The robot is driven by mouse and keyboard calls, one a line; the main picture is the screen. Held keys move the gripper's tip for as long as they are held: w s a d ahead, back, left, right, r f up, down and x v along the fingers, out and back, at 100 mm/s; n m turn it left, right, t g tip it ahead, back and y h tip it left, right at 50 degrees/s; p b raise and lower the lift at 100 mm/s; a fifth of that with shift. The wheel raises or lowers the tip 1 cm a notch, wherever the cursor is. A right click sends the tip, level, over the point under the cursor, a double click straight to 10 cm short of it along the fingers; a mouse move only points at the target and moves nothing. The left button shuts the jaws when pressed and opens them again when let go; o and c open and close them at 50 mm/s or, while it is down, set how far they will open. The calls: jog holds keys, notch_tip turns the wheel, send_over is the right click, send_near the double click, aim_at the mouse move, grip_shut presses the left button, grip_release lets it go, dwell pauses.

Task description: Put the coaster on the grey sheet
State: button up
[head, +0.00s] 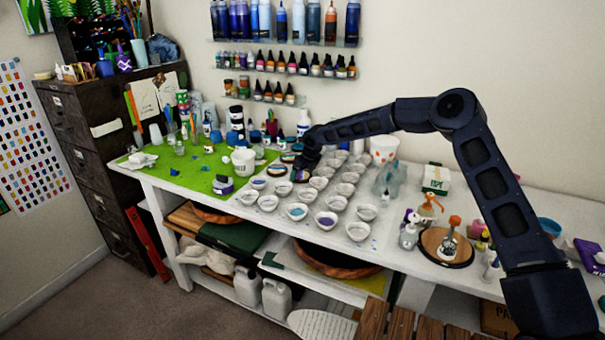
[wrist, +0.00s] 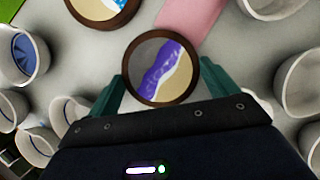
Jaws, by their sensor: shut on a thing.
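The coaster (wrist: 160,67) is round with a dark wooden rim and grey, purple and cream bands. In the wrist view it sits between the two teal fingers of my gripper (wrist: 161,82), which is shut on it at its sides. In the head view my gripper (head: 302,170) is over the middle of the white table, with the coaster (head: 299,176) just below it. I cannot tell how high the coaster is above the table. I cannot make out a grey sheet for certain in either view.
Another wood-rimmed coaster (wrist: 103,8) and a pink sheet (wrist: 190,14) lie beyond the gripper. Several white cups (head: 326,220) stand in rows close by. A green sheet (head: 180,178) covers the table's left part. Paint bottles line the wall behind.

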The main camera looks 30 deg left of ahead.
jog(key=o, duration=0.8)
jog(key=shift+o, duration=0.2)
jog(key=v, duration=1.2)
jog(key=shift+r, duration=0.1)
